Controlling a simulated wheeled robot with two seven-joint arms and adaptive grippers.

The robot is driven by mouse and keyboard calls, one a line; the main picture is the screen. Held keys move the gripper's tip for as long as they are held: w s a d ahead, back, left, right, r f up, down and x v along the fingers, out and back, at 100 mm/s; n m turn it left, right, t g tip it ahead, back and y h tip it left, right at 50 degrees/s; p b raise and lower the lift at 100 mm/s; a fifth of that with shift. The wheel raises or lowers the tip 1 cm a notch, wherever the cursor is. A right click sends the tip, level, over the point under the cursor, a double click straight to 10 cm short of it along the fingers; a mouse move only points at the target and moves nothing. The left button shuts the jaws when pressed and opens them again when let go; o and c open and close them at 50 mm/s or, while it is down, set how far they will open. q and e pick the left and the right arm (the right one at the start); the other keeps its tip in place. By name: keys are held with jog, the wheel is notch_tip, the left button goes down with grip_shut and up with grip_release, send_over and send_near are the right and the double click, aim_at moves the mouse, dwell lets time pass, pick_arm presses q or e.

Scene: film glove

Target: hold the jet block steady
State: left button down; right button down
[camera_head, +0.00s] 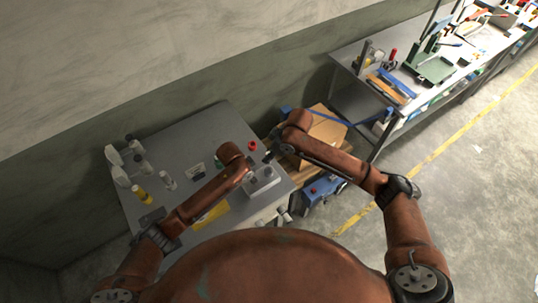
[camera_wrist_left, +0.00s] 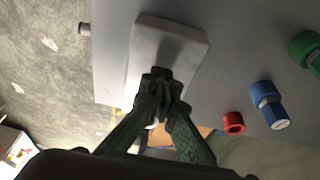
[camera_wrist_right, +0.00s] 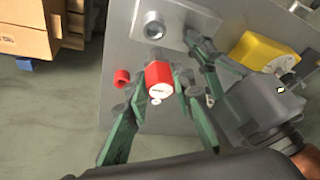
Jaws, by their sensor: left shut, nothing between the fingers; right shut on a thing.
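The jet block, a pale grey block with a round socket, sits near the table's right edge in the head view (camera_head: 264,183). It shows in the left wrist view (camera_wrist_left: 150,38) and at the top of the right wrist view (camera_wrist_right: 182,18). My left gripper (camera_wrist_left: 158,76) is shut and empty, its fingertips over or against the block; I cannot tell if they touch. My right gripper (camera_wrist_right: 158,88) is shut on a red cylinder (camera_wrist_right: 158,73) with a white end face, beside the block. In the head view the arms partly hide both grippers.
A red ring (camera_head: 252,145) lies on the grey table (camera_head: 190,130). White bottles (camera_head: 121,177) and a yellow one (camera_head: 140,194) are at left. A cardboard box (camera_head: 325,130) stands beyond the table's right edge.

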pick_arm(q)
jog(key=shift+w+r, duration=0.1)
jog(key=shift+r, duration=2)
jog(key=shift+d+r, duration=0.1)
notch_tip(320, 180, up, 3)
jog(key=shift+f, duration=0.1)
jog(key=v, duration=0.8)
